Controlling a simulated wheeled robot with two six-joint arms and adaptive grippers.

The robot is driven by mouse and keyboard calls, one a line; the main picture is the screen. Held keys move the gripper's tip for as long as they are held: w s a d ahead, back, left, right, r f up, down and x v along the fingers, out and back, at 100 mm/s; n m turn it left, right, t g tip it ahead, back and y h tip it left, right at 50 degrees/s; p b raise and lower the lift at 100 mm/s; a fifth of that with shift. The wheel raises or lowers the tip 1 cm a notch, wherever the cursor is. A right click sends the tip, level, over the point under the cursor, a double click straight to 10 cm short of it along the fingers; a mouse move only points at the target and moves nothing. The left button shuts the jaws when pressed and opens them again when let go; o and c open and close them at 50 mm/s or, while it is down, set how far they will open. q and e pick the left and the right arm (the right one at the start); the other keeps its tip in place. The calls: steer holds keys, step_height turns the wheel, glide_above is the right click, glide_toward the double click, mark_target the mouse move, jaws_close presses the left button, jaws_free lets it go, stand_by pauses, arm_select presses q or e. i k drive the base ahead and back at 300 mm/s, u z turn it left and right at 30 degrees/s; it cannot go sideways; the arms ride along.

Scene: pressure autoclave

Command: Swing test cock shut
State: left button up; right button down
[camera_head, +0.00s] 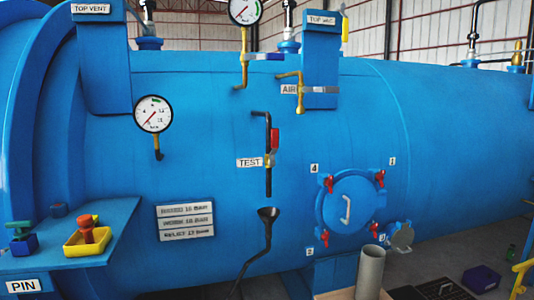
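The test cock (269,160) sits on a dark vertical pipe on the side of the blue autoclave, just right of the white TEST label (249,162). Its red lever (275,139) points upward, roughly in line with the pipe. The pipe's lower end is above a dark funnel (268,213), apart from it. Neither of my grippers shows in the head view.
A round hatch (348,203) with red clamps is at lower right. The AIR valve (301,90) is above right. A blue shelf (40,255) with a yellow tray (87,241) juts out at lower left. A grey cylinder (369,273) stands below the hatch.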

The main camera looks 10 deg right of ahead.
mark_target(275, 132)
steer(key=u, duration=1.15)
steer(key=i, duration=1.05)
steer(key=z, duration=1.1)
